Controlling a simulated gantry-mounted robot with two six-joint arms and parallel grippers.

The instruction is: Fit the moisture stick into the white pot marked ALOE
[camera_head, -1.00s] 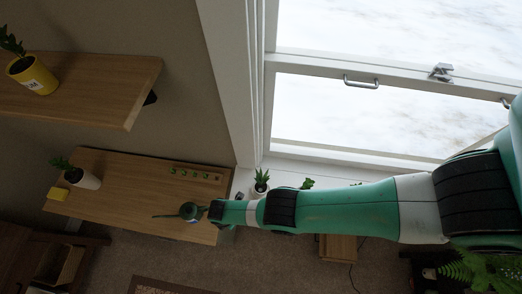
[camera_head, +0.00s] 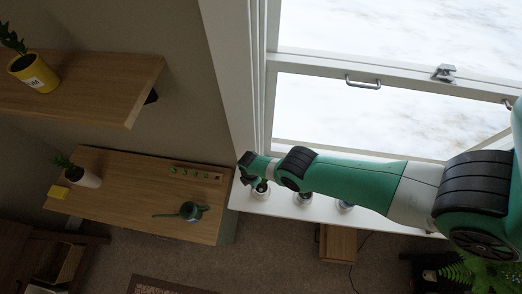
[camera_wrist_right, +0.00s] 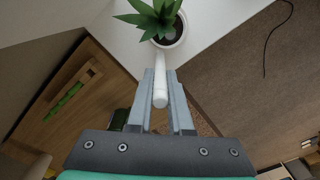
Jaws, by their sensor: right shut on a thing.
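The moisture stick (camera_wrist_right: 160,92) is a white rod held between the fingers of my right gripper (camera_wrist_right: 160,98), which is shut on it. Its far end points at a white pot (camera_wrist_right: 178,42) with a spiky green plant and dark soil in the right wrist view. The far end overlaps the pot's near rim in the picture; I cannot tell if they touch. In the head view my right gripper (camera_head: 258,184) is over the left end of the white sill, in front of a white pot (camera_head: 260,195). No ALOE marking can be read. My left gripper is not in view.
More pots (camera_head: 303,198) stand along the white sill (camera_head: 282,209) to the right, partly behind my arm.

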